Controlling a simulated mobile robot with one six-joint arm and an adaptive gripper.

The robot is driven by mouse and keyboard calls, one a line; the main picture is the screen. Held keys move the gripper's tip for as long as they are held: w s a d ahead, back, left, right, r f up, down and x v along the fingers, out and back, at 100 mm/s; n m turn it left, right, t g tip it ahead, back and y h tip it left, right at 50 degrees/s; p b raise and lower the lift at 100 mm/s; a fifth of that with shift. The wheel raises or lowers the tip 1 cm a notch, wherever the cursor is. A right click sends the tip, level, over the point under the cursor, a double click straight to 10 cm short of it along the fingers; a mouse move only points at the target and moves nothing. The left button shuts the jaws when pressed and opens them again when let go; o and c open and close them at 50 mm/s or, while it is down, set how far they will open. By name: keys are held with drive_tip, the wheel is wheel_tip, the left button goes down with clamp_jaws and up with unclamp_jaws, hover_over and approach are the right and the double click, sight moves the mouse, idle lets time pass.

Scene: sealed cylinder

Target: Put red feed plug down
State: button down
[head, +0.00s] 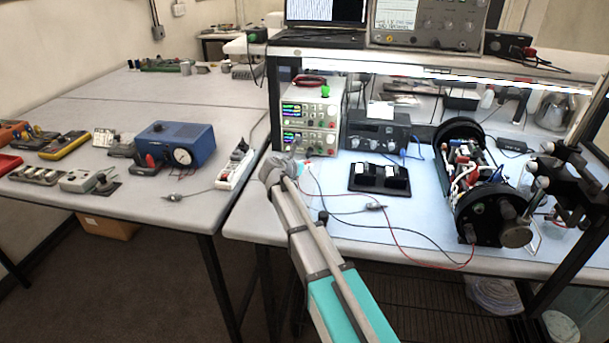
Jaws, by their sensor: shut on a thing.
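My gripper (290,169) is at the left front of the power supplies, above the left part of the light-blue bench top. It is small in the head view and partly hidden by my own wrist. It is shut on the red feed plug (306,167), of which only a small reddish spot shows at its right side. A thin red lead (390,238) runs across the bench to the black-ended cylinder (482,212) at the right. I cannot tell whether the plug touches the bench or the power supply.
Two stacked power supplies (308,118) stand just behind my gripper. A black tray (380,178) with white-topped blocks and a dark lead (420,246) lie to the right. A white power strip (236,166) lies on the left table near the gap. Bare bench top shows between the leads.

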sight(305, 179)
drive_tip(key=shift+w+f+b, duration=0.5)
drive_tip(key=shift+f+b, duration=0.2)
drive_tip(key=shift+s+f+b, duration=0.1)
drive_tip(key=shift+f+b, duration=1.25)
drive_tip(key=shift+f+b, duration=0.3)
drive_tip(key=shift+f+b, duration=0.25)
drive_tip(key=shift+b, duration=0.05)
drive_tip(key=shift+c, duration=2.4)
unclamp_jaws()
